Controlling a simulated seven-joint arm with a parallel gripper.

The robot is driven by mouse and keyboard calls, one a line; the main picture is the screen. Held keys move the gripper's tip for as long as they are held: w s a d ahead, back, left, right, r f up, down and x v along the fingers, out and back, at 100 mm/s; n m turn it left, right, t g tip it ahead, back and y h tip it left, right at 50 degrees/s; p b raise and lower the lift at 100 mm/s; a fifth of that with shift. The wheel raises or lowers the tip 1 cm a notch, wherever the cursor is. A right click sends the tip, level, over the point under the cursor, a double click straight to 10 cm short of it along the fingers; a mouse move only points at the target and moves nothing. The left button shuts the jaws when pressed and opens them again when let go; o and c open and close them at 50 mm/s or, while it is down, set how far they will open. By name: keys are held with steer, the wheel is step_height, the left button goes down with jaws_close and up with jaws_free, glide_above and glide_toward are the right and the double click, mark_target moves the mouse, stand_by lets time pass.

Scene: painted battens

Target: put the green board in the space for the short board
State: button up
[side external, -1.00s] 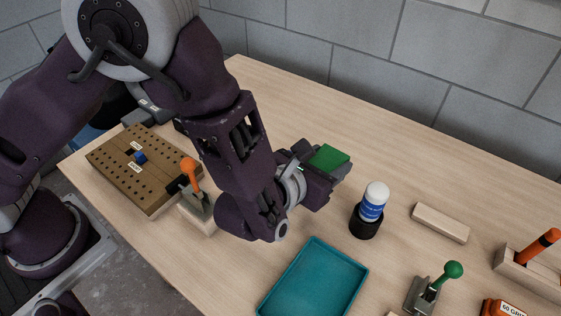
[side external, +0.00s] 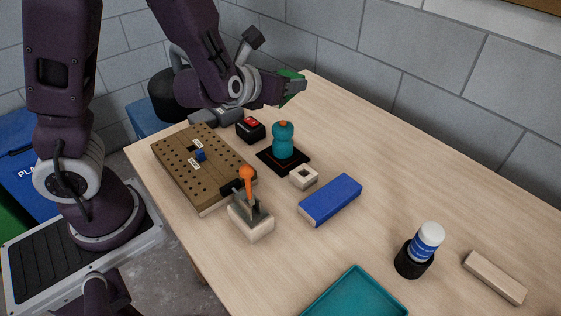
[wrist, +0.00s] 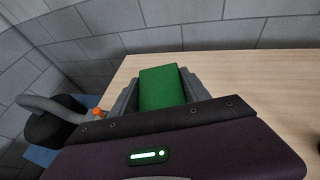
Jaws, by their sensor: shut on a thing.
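My gripper (side external: 284,92) is shut on the green board (side external: 291,77), raised over the far back end of the table in the side view. In the wrist view the green board (wrist: 162,88) stands up between the two grey fingers. In the side view my gripper hides part of it. A brown board with rows of holes (side external: 222,182) lies at the table's left. It carries two small white labels, too small to read surely, with a small blue piece (side external: 200,155) between them. I cannot make out which space is the short one.
A blue block (side external: 330,200), a white square ring (side external: 304,177) and a teal bottle on a dark mat (side external: 283,139) stand right of the holed board. An orange-handled clamp (side external: 250,210) stands at its front corner. A teal tray (side external: 358,292) lies nearer. The back right table is clear.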

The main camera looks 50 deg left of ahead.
steer(key=shift+w+d, duration=0.1)
steer(key=shift+d, duration=0.05)
stand_by(0.8)
steer(key=w+d+f+m+h, duration=0.1)
steer(key=w+d+f, duration=0.1)
steer(key=d, duration=0.4)
steer(key=w+d+f+m+h, duration=0.1)
steer(key=d+f, duration=0.1)
steer(key=d, duration=0.4)
steer(key=m+h, duration=0.2)
steer(key=h, duration=0.1)
glide_above(368, 229)
step_height(368, 229, down, 8)
steer(key=r, duration=0.1)
steer(key=shift+t, duration=0.4)
step_height(368, 229, down, 10)
steer(key=shift+f, duration=0.1)
steer(key=shift+f, duration=0.1)
steer(key=o, duration=1.4)
